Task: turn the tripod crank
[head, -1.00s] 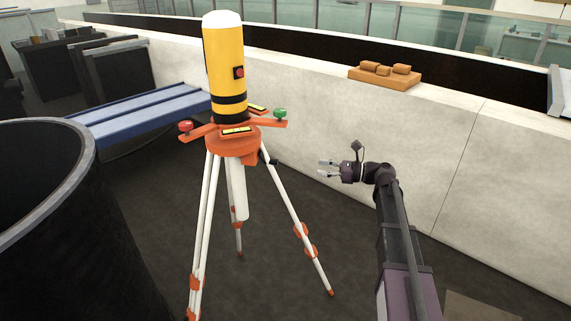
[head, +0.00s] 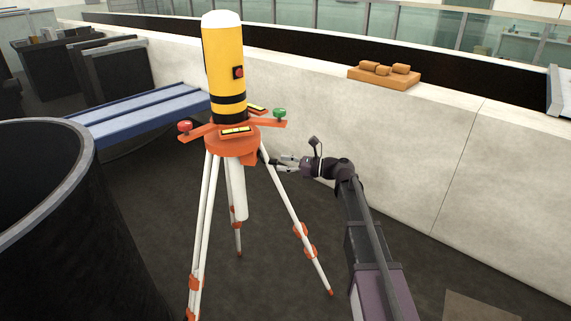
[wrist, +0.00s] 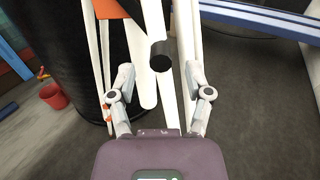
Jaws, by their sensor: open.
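The tripod (head: 232,145) has an orange head and white legs with orange clamps, and carries a yellow cylinder instrument with a white top. A dark crank part (head: 264,155) sticks out at the right of its head. In the wrist view a black cylindrical knob (wrist: 161,56), likely the crank's handle, shows end-on in front of the white legs. My gripper (head: 277,163) is just right of the crank, pointing left at it. In the wrist view my gripper (wrist: 160,78) is open, with the knob centred between and just beyond the fingertips. I cannot tell any contact.
A large black round tank (head: 40,220) stands at the left. A blue bench (head: 140,115) lies behind the tripod. A pale wall (head: 400,150) runs behind my arm, with an orange tray of blocks (head: 384,76) on top. A red bucket (wrist: 52,95) stands on the floor.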

